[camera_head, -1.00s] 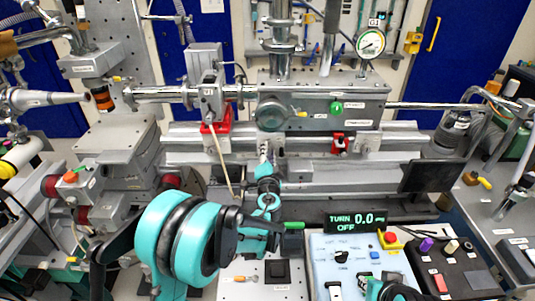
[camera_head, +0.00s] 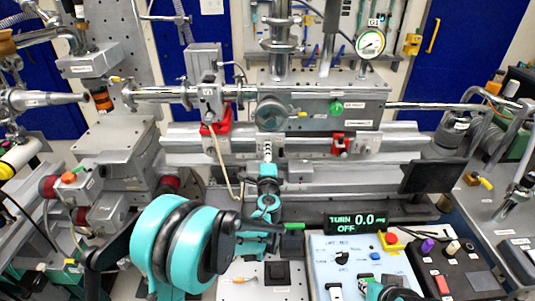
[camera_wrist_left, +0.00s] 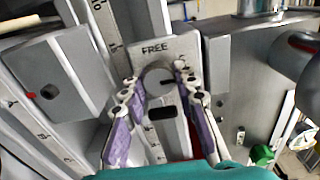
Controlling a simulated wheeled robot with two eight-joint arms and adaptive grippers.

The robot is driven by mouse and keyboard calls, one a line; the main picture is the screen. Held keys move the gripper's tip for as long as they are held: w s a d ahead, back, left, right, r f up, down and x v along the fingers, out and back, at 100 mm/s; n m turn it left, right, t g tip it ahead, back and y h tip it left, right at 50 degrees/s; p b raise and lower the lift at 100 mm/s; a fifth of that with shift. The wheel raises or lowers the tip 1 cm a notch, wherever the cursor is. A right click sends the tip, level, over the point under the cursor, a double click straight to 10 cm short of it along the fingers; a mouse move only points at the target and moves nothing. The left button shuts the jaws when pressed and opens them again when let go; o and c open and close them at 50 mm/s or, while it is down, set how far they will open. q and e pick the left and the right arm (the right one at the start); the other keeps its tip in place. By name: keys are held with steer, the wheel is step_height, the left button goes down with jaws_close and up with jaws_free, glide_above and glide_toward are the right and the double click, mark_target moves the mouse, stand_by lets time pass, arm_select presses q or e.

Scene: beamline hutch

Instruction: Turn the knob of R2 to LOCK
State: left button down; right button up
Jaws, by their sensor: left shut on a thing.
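A small round grey knob (camera_wrist_left: 158,78) sits below a plate marked FREE (camera_wrist_left: 155,48) in the left wrist view. Part of another marking shows right of it, mostly hidden by a finger. My left gripper (camera_wrist_left: 156,76) has its two fingers, with purple pads, on either side of the knob and is shut on it. In the head view my left gripper (camera_head: 267,150) is at the front of the rail, below a large round dial. It hides the knob there. No R2 label is readable. My right gripper's fingers are not visible.
A control box with a display reading TURN 0.0 OFF (camera_head: 355,220) stands front right. A black box with several knobs (camera_head: 450,268) is beside it. A red clamp (camera_head: 217,122) and a red-based part (camera_head: 341,144) sit along the rail (camera_head: 395,140).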

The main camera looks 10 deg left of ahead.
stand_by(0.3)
arm_select(q)
steer(key=c, duration=1.4)
jaws_free()
steer(key=shift+c, duration=0.2)
steer(key=shift+s, duration=0.1)
steer(key=s+d, duration=0.2)
steer(key=s, duration=0.9)
steer(key=shift+s+d, duration=0.2)
steer(key=shift+s, duration=0.1)
